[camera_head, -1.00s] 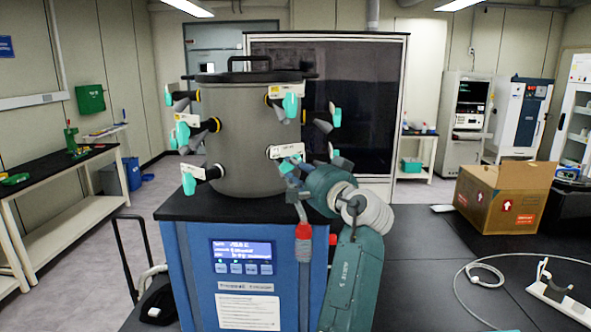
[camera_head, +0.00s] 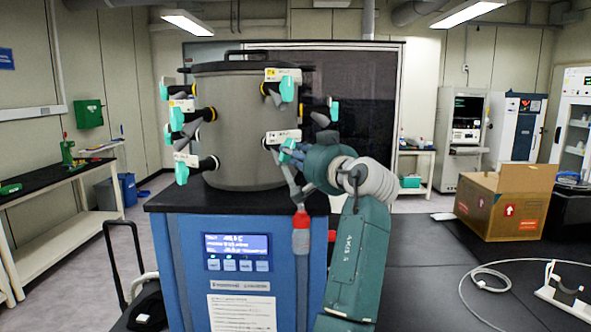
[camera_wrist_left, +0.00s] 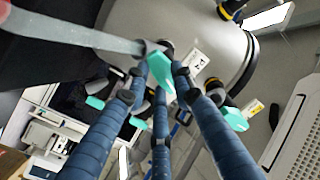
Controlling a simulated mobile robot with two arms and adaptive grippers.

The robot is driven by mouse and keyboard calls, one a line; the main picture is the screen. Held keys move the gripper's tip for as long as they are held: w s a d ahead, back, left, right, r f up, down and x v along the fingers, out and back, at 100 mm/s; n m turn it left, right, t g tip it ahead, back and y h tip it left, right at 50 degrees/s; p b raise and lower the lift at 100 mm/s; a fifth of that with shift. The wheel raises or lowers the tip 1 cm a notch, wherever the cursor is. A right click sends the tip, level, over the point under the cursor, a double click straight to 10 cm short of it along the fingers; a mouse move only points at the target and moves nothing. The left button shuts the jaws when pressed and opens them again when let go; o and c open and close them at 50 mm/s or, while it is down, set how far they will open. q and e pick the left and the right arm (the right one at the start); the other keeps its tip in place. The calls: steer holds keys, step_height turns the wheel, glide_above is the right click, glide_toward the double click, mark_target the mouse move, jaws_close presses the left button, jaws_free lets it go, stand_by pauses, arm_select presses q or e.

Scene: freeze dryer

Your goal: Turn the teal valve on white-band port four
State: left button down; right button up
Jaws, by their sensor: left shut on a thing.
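The grey drum (camera_head: 243,130) of the freeze dryer carries several side ports with teal valves. My left gripper (camera_head: 290,152) is at the lower front port, which has a white label (camera_head: 283,136). The label's number is too small to read in the head view. In the left wrist view, the blue fingers of my left gripper (camera_wrist_left: 158,80) are closed around the teal valve (camera_wrist_left: 160,72) beside a white label (camera_wrist_left: 195,62). The fingers partly hide the valve. A grey tube with a red end (camera_head: 301,235) hangs below this port. My right gripper is not in view.
Another teal valve (camera_head: 287,88) sits above the held one, and one (camera_head: 181,172) is at the lower left. The blue cabinet (camera_head: 240,225) supports the drum. A cardboard box (camera_head: 503,203) and a white cable (camera_head: 487,275) lie on the dark bench at right.

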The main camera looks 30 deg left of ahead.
arm_select(q)
steer(key=n+b, duration=0.2)
steer(key=n, duration=0.1)
steer(key=shift+n+b, duration=0.35)
steer(key=shift+n, duration=0.05)
steer(key=n, duration=0.1)
steer(key=n+b, duration=0.1)
steer(key=n, duration=0.1)
steer(key=n+b, duration=0.1)
steer(key=shift+w+r+n, duration=0.1)
steer(key=shift+r+n, duration=0.2)
steer(key=n, duration=0.1)
steer(key=n+b, duration=0.1)
steer(key=n, duration=0.2)
steer(key=shift+r, duration=0.25)
steer(key=shift+r+n+b, duration=0.15)
steer(key=shift+n+b, duration=0.1)
steer(key=shift+n, duration=0.8)
steer(key=shift+r+n+b, duration=0.1)
steer(key=shift+n+b, duration=0.1)
steer(key=shift+n, duration=0.85)
steer(key=c, duration=1.5)
jaws_free()
steer(key=shift+c, duration=0.2)
steer(key=shift+o, duration=0.5)
steer(key=shift+w+a+f, duration=0.3)
steer(key=shift+a+f, duration=0.05)
steer(key=v, duration=1.2)
